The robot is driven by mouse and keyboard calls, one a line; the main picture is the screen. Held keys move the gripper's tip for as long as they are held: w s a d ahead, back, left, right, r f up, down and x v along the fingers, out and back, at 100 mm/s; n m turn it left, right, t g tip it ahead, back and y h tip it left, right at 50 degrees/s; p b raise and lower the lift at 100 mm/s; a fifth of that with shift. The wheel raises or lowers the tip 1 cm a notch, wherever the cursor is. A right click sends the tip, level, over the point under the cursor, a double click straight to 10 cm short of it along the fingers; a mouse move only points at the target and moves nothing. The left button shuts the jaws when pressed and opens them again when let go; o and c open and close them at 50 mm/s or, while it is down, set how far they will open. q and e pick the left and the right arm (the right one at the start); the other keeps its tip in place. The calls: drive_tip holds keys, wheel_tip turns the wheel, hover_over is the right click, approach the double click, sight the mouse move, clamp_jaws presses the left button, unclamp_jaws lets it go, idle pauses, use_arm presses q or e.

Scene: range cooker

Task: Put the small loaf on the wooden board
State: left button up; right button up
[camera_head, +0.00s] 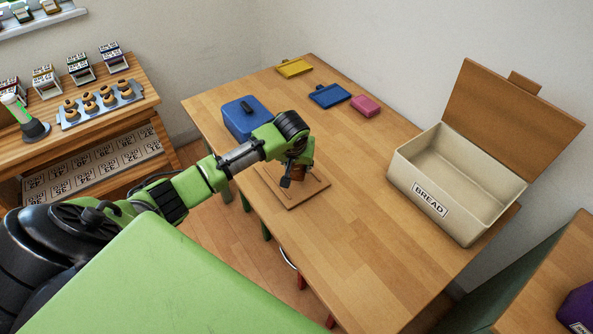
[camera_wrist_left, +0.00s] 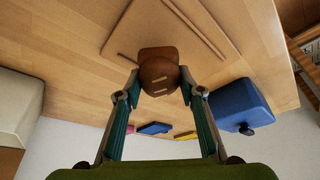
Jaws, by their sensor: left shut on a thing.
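The small loaf (camera_wrist_left: 158,76) is brown with pale score marks and sits between the two fingers of my left gripper (camera_wrist_left: 159,92) in the left wrist view. My left gripper (camera_head: 289,181) is shut on it. In the head view the gripper is over the wooden board (camera_head: 303,201), and the loaf is mostly hidden by the arm. The board, flat with a groove, also shows in the left wrist view (camera_wrist_left: 146,22), behind the loaf. I cannot tell whether the loaf touches the board. My right gripper is not in view.
An open bread bin (camera_head: 417,181) stands on the table's right side. A blue box (camera_head: 241,119) is close behind the left arm. A yellow tray (camera_head: 294,68), a blue tray (camera_head: 329,96) and a pink box (camera_head: 365,106) lie at the back. The front table area is clear.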

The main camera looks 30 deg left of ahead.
sight(296, 171)
use_arm(q)
drive_tip(key=shift+w+a+f, duration=0.25)
drive_tip(key=shift+a+f, duration=0.05)
drive_tip(key=shift+f, duration=0.15)
drive_tip(key=shift+a+f, duration=0.1)
drive_tip(key=shift+f, duration=1.6)
drive_tip(key=shift+f, duration=0.2)
drive_tip(key=o, duration=1.1)
drive_tip(key=shift+r, duration=0.1)
drive_tip(key=shift+r, duration=0.25)
drive_tip(key=v, duration=1.1)
drive_tip(key=shift+s+r, duration=0.2)
drive_tip(key=shift+r, duration=0.15)
